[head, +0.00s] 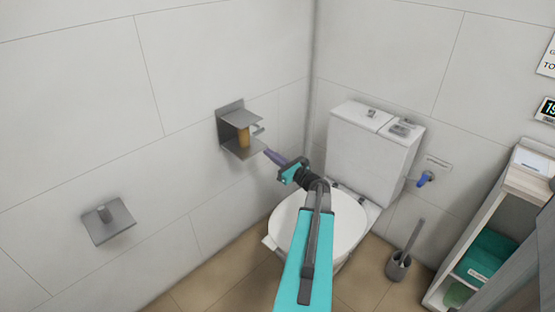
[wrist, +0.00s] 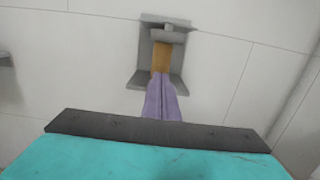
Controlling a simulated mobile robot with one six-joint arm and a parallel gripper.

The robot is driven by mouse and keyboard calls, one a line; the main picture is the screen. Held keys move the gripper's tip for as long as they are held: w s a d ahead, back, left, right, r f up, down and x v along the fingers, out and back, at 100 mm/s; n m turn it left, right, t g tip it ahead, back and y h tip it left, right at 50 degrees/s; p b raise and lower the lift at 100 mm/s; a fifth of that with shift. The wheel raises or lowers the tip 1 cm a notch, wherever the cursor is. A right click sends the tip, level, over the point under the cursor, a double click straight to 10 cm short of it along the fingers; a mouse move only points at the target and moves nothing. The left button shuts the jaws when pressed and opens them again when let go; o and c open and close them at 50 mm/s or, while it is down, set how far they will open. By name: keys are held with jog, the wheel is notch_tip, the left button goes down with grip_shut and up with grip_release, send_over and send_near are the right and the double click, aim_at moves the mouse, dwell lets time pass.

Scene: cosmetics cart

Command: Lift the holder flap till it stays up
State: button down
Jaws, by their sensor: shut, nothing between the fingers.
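The grey metal holder (head: 228,120) is fixed to the left wall. Its upper flap (head: 243,116) sticks out from the wall above a brown roll core (head: 244,138), and a lower plate (head: 243,153) sticks out beneath. In the wrist view the holder (wrist: 145,50) is straight ahead, with the brown core (wrist: 162,57) below a grey bar. My gripper (head: 267,152) has purple fingers, closed together and empty, at the holder's right front edge. In the wrist view the fingertips (wrist: 161,76) overlap the core's lower end; I cannot tell whether they touch anything.
A second grey holder (head: 107,220) is on the wall at the left. A white toilet (head: 370,145) stands to the right of the holder, partly behind my arm. A toilet brush (head: 400,262) and a shelf unit (head: 500,225) are further right. The wall around the holder is bare.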

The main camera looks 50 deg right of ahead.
jog(key=shift+w+d+r+p, duration=0.15)
jog(key=shift+w+r+p, duration=0.1)
jog(key=shift+w+r, duration=0.8)
jog(key=shift+w+d+r+p, duration=0.15)
jog(key=shift+w+r+p, duration=0.1)
jog(key=shift+w+r, duration=0.8)
jog(key=shift+s, duration=0.1)
jog(key=shift+a+r+p, duration=0.1)
jog(key=shift+r+p, duration=0.15)
jog(key=shift+p, duration=0.1)
